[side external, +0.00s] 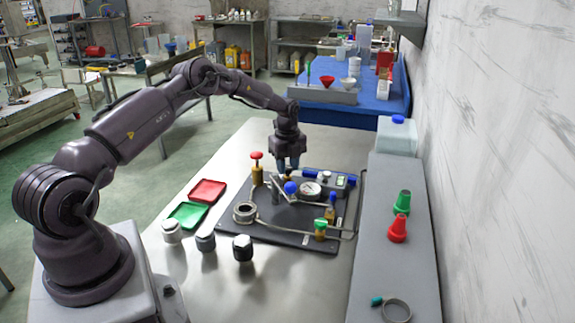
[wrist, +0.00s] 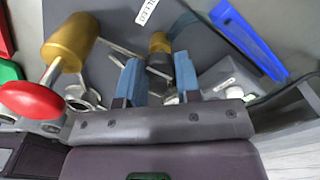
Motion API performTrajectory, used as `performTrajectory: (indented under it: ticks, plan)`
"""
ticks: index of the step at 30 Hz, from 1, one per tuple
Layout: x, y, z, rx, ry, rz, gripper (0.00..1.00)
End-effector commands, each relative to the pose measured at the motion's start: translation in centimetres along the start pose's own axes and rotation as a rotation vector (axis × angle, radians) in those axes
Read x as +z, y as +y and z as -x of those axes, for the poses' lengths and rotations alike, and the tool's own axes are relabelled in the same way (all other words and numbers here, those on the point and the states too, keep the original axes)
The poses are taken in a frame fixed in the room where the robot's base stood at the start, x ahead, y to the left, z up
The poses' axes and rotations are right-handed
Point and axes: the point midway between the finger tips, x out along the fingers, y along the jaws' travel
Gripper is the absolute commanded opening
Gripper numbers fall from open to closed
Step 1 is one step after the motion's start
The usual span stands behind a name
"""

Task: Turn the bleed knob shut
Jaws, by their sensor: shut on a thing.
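My gripper (side external: 288,163) points down over the far part of the dark fixture plate (side external: 283,238). In the wrist view, its two blue fingers (wrist: 158,72) stand on either side of a small black knob (wrist: 159,64) with a brass-coloured body (wrist: 160,42) beyond it. The gripper is shut on this black knob. No readable label marks it as the bleed knob. The fingers hide the knob in the side view. A red knob on a brass body (side external: 257,168) stands to the left; its red top (wrist: 32,100) is close to my gripper in the wrist view.
A blue ball-topped lever (side external: 290,187), a round gauge (side external: 311,189) and a green-topped valve (side external: 320,226) stand on the plate. Red (side external: 208,191) and green (side external: 188,215) trays lie left. Several loose caps (side external: 243,247) stand in front.

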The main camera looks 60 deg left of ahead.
Motion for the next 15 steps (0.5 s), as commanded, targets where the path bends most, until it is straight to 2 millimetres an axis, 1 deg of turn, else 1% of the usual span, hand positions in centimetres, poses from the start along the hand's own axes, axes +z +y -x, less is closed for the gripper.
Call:
performTrajectory:
  ticks: [3,4,5,6,7,15]
  plan:
    - [-0.05,-0.03,0.1,0.001,0.0,-0.002,0.08]
    - [-0.06,-0.03,0.1,0.001,0.0,-0.002,0.36]
    - [-0.06,-0.03,0.1,0.001,0.0,-0.002,0.43]
    - [-0.05,-0.03,0.1,0.001,0.0,-0.002,0.52]
    - [-0.05,-0.02,0.09,0.001,0.0,-0.002,0.57]
    - [-0.02,-0.01,0.09,0.0,-0.001,0.0,0.57]
